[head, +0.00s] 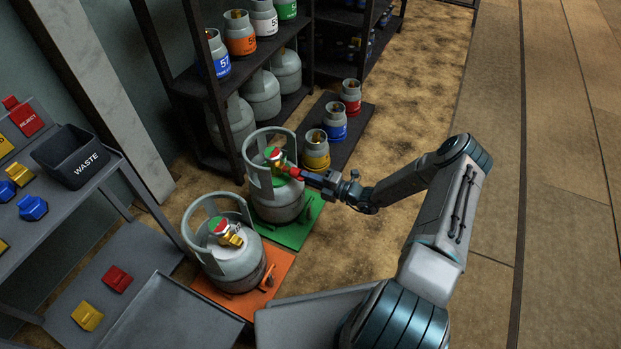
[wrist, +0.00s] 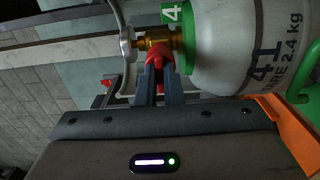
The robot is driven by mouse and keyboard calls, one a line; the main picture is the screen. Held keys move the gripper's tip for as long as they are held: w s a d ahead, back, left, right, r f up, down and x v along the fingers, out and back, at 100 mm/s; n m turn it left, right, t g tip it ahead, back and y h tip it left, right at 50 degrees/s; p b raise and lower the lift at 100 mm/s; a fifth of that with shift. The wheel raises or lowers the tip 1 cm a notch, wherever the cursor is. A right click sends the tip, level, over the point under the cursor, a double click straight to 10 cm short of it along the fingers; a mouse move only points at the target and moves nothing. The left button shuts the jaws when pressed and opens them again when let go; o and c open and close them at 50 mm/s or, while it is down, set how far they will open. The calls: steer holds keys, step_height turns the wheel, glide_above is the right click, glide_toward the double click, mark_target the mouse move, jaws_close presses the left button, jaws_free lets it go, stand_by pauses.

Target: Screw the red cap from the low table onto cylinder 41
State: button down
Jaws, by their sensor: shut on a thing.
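Cylinder 41 (wrist: 240,45) is a pale grey gas cylinder with a green band; the wrist view shows its number sideways. In the head view a grey cylinder (head: 277,203) stands upright on a green plate, with my gripper (head: 304,175) at its valve. In the wrist view my gripper (wrist: 160,80) is shut on the red cap (wrist: 158,60). The cap is at the side outlet of the brass valve (wrist: 157,40) and appears to touch it; how far it is threaded cannot be seen. The fingers partly hide the cap.
A second grey cylinder (head: 231,256) stands on an orange plate (head: 215,294) nearer to me. A dark rack (head: 190,85) with several cylinders stands behind. The floor at right is clear.

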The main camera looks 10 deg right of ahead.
steer(key=shift+x, duration=1.15)
steer(key=shift+m, duration=1.7)
steer(key=shift+m, duration=1.7)
steer(key=shift+m, duration=0.3)
steer(key=m, duration=0.3)
